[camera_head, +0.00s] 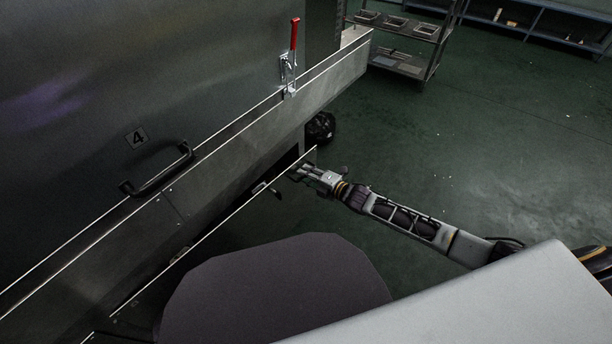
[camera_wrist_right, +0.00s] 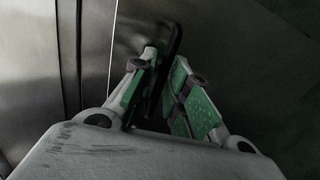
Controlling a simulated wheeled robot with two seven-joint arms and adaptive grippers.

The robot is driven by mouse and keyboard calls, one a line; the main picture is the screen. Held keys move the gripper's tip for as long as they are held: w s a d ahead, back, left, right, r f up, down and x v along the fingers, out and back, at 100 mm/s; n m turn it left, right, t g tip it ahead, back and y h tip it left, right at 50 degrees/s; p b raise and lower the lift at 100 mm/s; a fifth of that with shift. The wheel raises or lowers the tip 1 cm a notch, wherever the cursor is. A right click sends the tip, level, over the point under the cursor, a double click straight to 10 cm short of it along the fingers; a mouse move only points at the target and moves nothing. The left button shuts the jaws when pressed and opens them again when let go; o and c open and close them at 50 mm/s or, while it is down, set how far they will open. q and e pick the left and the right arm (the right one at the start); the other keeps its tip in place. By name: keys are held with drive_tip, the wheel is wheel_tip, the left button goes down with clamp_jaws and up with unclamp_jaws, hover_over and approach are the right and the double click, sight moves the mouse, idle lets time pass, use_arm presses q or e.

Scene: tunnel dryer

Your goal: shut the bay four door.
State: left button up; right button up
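My right gripper (camera_head: 297,172) is at the upper right end of this edge. In the right wrist view a black handle bar (camera_wrist_right: 173,45) passes between the green-padded fingers of my right gripper (camera_wrist_right: 164,62). The fingers are apart with the bar between them; firm contact is unclear. My left gripper is not in view.
A toggle clamp with an upright red lever (camera_head: 294,38) stands on the metal ledge (camera_head: 335,75). A black wheel (camera_head: 321,127) is under the ledge. A shelf rack (camera_head: 410,65) stands at the back. The green floor (camera_head: 500,150) on the right is mostly clear.

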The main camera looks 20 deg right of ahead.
drive_tip(key=shift+w+a, duration=0.1)
drive_tip(key=shift+c, duration=0.2)
clamp_jaws()
drive_tip(key=shift+w, duration=0.15)
